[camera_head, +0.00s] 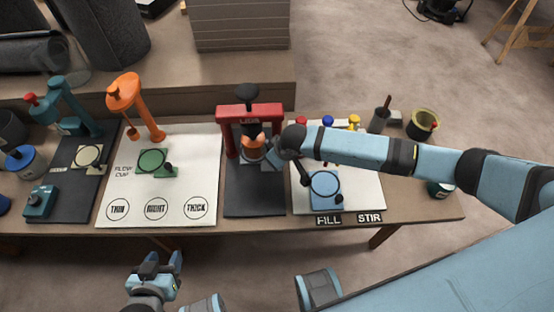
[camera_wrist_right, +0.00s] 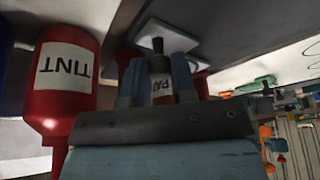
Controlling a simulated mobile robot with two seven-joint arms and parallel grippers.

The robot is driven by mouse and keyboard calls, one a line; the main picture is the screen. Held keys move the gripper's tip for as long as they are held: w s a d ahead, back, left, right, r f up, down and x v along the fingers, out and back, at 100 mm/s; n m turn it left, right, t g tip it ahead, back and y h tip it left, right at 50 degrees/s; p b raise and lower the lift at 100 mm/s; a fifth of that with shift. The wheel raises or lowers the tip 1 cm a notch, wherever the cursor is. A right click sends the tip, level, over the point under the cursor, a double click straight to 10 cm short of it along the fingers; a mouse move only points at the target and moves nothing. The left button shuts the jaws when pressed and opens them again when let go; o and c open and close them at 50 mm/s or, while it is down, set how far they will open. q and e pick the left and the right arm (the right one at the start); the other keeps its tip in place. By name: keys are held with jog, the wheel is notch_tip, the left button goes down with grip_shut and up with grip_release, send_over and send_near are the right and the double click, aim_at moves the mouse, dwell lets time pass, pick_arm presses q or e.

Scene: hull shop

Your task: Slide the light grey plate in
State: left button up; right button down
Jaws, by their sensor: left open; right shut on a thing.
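The light grey plate (camera_wrist_right: 178,38) shows as a pale slab beyond the fingertips in the right wrist view, which is upside down. In the head view it lies at the red LIDS press (camera_head: 248,112), mostly hidden. An orange paint can (camera_head: 251,153) stands at the press, under its dark ram; its label shows between the fingers in the wrist view. My right gripper (camera_wrist_right: 158,75) is shut at the plate's dark knob (camera_wrist_right: 157,46), close beside the can; the exact contact is hard to see. My left gripper (camera_head: 161,265) is open and empty, in front of the table.
Red tint bottle (camera_wrist_right: 65,80) hangs close beside my right gripper. The blue plate (camera_head: 325,203) lies under my right forearm. The green plate (camera_head: 150,161) and orange press (camera_head: 150,115) stand left. A dark mat (camera_head: 254,200) is clear in front of the LIDS press.

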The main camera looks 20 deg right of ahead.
jog(key=c, duration=0.9)
grip_release()
jog(key=shift+w+d, duration=0.1)
jog(key=shift+w, duration=0.2)
jog(key=shift+c, duration=0.2)
pick_arm(q)
jog(key=shift+w+r, duration=0.1)
jog(key=shift+r, duration=0.05)
pick_arm(e)
jog(key=shift+s, duration=0.1)
jog(key=shift+s+r, duration=0.15)
jog(key=shift+r, duration=0.35)
pick_arm(q)
jog(key=r+p, duration=0.1)
jog(key=p, duration=0.1)
jog(key=shift+p, duration=0.35)
pick_arm(e)
jog(key=v, duration=1.2)
jog(key=shift+s+r, duration=0.2)
jog(key=shift+r, duration=0.15)
pick_arm(q)
jog(key=shift+a, duration=0.15)
